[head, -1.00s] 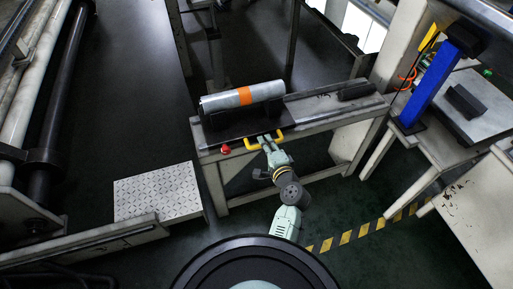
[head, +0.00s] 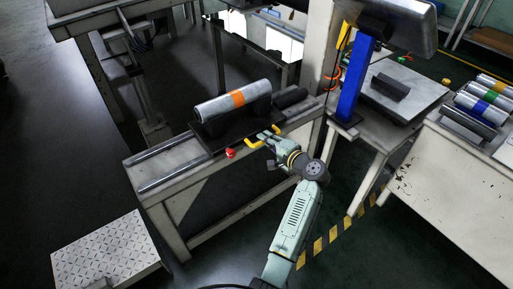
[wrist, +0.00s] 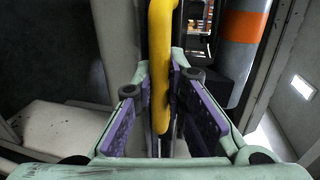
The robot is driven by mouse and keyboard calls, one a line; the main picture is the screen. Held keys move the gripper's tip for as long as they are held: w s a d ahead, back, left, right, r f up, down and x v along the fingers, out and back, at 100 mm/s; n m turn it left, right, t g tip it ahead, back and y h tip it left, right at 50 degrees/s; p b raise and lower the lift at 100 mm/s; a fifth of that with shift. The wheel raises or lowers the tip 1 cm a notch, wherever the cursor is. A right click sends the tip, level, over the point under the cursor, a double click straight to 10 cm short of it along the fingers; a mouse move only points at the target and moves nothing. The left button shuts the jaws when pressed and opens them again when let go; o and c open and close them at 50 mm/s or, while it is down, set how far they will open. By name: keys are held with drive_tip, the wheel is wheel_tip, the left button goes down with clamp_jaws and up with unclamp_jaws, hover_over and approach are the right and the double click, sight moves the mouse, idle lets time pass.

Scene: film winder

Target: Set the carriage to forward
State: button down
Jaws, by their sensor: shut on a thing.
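The carriage (head: 214,139) is a dark plate with cradle blocks on the rails (head: 165,165) of a grey bench. It sits toward the bench's right end, with bare rail to its left. A grey roll (head: 211,108) with an orange band lies on it. A yellow handle (head: 253,144) sticks out from its front, beside a red knob (head: 230,153). My gripper (head: 271,138) is at the right part of this handle. In the wrist view the handle (wrist: 160,40) runs between the purple-padded fingers of my gripper (wrist: 161,75), which is shut on it.
A dark block (head: 290,97) stands at the bench's right end, close to the carriage. A blue post (head: 354,80) and a table stand further right. Wrapped rolls (head: 481,108) lie at the far right. A checkered step (head: 104,248) is at lower left.

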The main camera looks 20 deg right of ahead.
drive_tip(key=shift+w+d, duration=0.15)
drive_tip(key=shift+d, duration=0.25)
drive_tip(key=c, duration=1.6)
unclamp_jaws()
drive_tip(key=v, duration=1.2)
